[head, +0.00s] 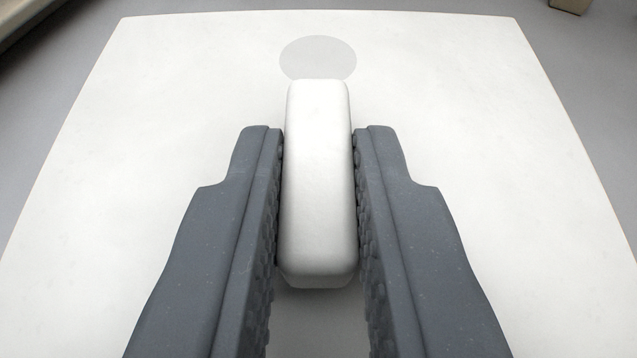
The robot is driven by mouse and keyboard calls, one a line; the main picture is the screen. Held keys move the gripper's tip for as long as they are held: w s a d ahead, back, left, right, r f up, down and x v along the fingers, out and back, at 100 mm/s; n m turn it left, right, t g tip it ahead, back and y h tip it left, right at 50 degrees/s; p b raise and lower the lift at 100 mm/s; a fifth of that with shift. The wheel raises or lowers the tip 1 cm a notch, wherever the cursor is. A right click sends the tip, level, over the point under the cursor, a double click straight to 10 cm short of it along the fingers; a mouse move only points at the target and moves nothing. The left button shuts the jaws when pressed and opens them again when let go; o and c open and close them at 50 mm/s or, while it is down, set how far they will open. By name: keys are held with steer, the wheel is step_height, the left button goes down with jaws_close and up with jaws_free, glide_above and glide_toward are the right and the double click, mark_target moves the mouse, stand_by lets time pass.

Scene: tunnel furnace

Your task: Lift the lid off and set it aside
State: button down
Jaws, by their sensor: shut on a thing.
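My gripper (319,190) reaches forward from the bottom of the head view, with two dark grey fingers that have bumpy inner pads. It is shut on a white block-like piece with rounded edges (319,180), which may be the lid's handle. The piece stands lengthwise between the fingers and sticks out a little past their tips. Below it is a broad, flat white surface (150,150). I cannot tell whether this surface is the lid itself or a table top, or whether the held piece touches it.
A pale grey round patch (318,58) lies on the white surface just beyond the held piece. Grey floor (590,70) surrounds the white surface. A beige object (569,5) shows at the top right, and a dark edge at the top left. The white surface is otherwise bare.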

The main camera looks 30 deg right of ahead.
steer(key=c, duration=1.3)
jaws_free()
steer(key=shift+s+d, duration=0.15)
